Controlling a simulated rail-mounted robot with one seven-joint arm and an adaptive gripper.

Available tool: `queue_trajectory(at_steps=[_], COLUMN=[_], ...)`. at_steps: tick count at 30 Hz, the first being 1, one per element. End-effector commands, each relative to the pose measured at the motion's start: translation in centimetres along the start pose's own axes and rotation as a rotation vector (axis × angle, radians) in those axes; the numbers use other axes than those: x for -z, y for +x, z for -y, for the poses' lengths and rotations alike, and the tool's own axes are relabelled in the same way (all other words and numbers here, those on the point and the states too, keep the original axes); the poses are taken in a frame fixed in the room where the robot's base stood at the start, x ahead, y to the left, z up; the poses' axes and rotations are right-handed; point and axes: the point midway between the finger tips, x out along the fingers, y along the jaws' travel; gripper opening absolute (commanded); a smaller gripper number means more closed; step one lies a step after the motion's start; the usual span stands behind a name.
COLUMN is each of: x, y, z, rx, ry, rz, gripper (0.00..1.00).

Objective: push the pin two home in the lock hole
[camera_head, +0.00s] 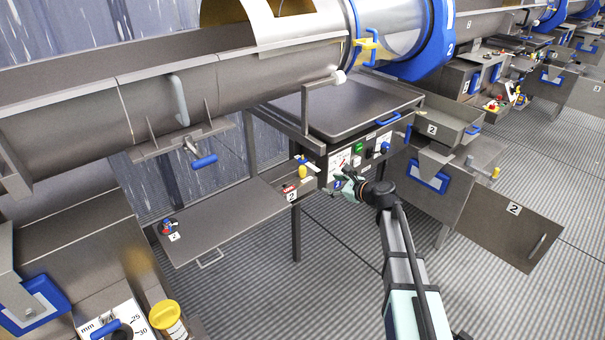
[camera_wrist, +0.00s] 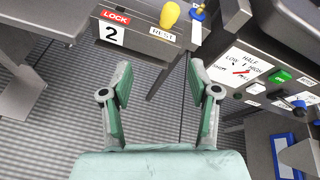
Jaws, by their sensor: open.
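A yellow-headed pin (camera_wrist: 169,14) stands beside the REST label (camera_wrist: 162,34) on a small grey ledge (camera_wrist: 140,40). In the head view the yellow pin (camera_head: 303,171) shows at the right end of the grey shelf. A red LOCK label (camera_wrist: 115,17) with a number 2 plate (camera_wrist: 110,34) is on the ledge left of the pin. The lock hole cannot be made out; the top of the ledge is cut off by the wrist frame. My gripper (camera_wrist: 160,66) is open and empty, below and apart from the ledge. In the head view my gripper (camera_head: 345,182) is right of the pin.
A control panel (camera_wrist: 262,72) with a HALF/LOW/HIGH dial and green button (camera_wrist: 280,77) is close on the right. A blue knob (camera_wrist: 198,13) is right of the pin. A flat grey shelf (camera_head: 225,215) extends left. An open flap (camera_head: 500,232) stands right.

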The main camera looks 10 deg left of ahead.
Motion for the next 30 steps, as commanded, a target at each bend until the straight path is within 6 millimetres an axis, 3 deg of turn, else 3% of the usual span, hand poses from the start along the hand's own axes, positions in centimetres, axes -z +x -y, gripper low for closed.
queue_trajectory(at_steps=[4, 11, 24, 30], x=[-0.8, -0.8, -1.3, -1.3], y=[0.3, 0.9, 8.9, 11.7], z=[1.3, 1.6, 2.2, 2.2], rx=[0.044, 0.052, 0.05, 0.05], ry=[0.267, 0.391, 0.39, 0.39], rz=[0.057, 0.061, 0.059, 0.059], gripper=[0.61, 0.61, 0.61, 0.61])
